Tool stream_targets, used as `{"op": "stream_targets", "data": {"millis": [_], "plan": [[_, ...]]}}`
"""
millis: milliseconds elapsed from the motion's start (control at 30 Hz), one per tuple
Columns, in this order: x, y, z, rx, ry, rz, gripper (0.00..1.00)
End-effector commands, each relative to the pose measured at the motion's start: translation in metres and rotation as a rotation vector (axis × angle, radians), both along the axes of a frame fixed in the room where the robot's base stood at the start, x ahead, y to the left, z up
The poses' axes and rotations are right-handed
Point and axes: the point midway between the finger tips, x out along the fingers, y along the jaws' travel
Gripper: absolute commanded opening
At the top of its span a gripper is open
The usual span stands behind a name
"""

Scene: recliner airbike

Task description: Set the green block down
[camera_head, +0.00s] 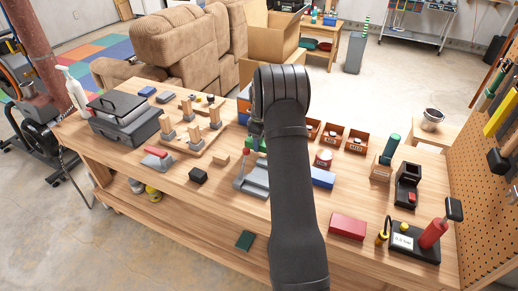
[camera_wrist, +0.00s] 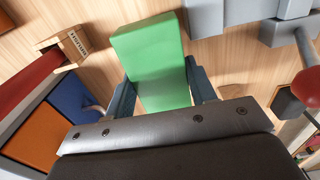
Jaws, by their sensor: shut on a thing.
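The green block (camera_wrist: 150,50) is held between the two fingers of my gripper (camera_wrist: 162,88) in the wrist view. It fills the centre, with wooden tabletop around it. In the head view my dark arm hides most of my gripper and the block; only a small green patch (camera_head: 262,146) shows at the arm's left edge, above the grey fixture (camera_head: 252,183). I cannot tell whether the block touches anything below. The wooden workbench (camera_head: 190,213) is under the arm.
A black block (camera_head: 198,175) and a small wooden block (camera_head: 221,159) lie left of the grey fixture. Labelled bins (camera_head: 331,134) stand behind. Bare bench shows at the front left.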

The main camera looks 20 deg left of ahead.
Motion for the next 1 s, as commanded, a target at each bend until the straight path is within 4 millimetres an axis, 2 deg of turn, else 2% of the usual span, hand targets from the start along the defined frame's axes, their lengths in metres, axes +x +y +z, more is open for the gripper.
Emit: {"op": "stream_targets", "data": {"millis": [133, 367, 733, 767, 800, 867, 1000], "plan": [[0.000, 0.003, -0.008, 0.000, -0.001, -0.001, 0.25], [0.000, 0.002, -0.040, 0.000, 0.001, 0.000, 0.25], [0.000, 0.002, -0.044, 0.001, -0.001, 0.000, 0.25], [0.000, 0.002, -0.044, 0.001, -0.001, 0.000, 0.53], [0.000, 0.002, -0.044, 0.001, -0.001, 0.000, 0.60], [0.000, 0.002, -0.044, 0.001, -0.001, 0.000, 0.72], [0.000, 0.002, -0.044, 0.001, -0.001, 0.000, 0.72]]}}
